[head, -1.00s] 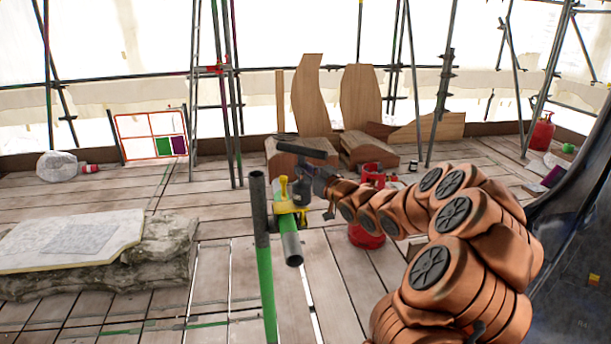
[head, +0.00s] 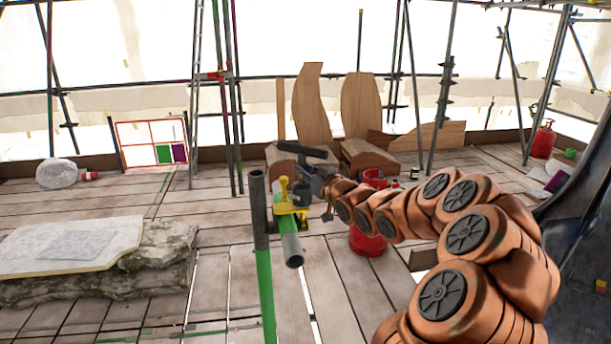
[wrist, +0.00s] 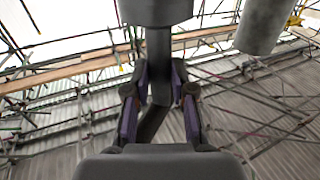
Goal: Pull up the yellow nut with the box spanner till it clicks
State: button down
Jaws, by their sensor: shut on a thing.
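A yellow fitting with an upright yellow nut (head: 283,190) sits on the grey horizontal tube (head: 291,247) beside the upright grey and green pole (head: 264,280) in the head view. My gripper (head: 316,184) is just right of the nut, at the end of my copper-coloured arm. In the wrist view my gripper (wrist: 158,108) has its purple-padded fingers closed around a dark cranked bar, seemingly the box spanner (wrist: 157,55). A dark bar (head: 302,154) stands out above the fitting in the head view. Whether the spanner's end sits on the nut cannot be told.
A stone block with a pale slab (head: 70,240) lies at the left. Curved wooden panels (head: 358,100) and a red container (head: 367,240) stand behind my arm. Scaffold poles (head: 230,100) ring the deck. The grey tube's end (wrist: 265,25) is close by at the wrist view's upper right.

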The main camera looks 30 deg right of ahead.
aim_at(305, 150)
jog(key=shift+f+h+b, duration=0.1)
jog(key=shift+h+b, duration=0.2)
jog(key=shift+b, duration=0.65)
jog(key=shift+a+m+h+b, duration=0.15)
jog(key=shift+m+h+b, duration=0.3)
jog(key=shift+b, duration=1.8)
jog(key=shift+r+p, duration=3.05)
jog(key=shift+r, duration=0.8)
